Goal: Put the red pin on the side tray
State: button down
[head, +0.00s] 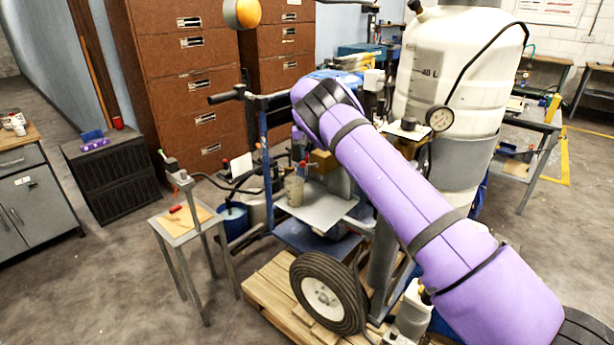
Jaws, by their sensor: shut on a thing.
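A small red piece (176,208), which looks like a pin, lies on a tan sheet on top of a small grey stand (165,232) at the left. A flat grey tray (335,208) sticks out from the side of the line striper in the middle, with a clear bottle (295,188) on its left part. I cannot tell which of these surfaces is the side tray. My purple arm reaches from the lower right to the striper's handlebar area and bends down behind its own elbow. My gripper and anything in it are hidden there.
A large white tank (455,70) with a gauge (439,118) rises behind my arm. A handle grip (225,97) juts left. The floor left of the stand is clear.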

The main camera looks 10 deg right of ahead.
jog(key=shift+f, duration=4.25)
jog(key=shift+f, duration=0.1)
jog(key=c, duration=1.4)
grip_release()
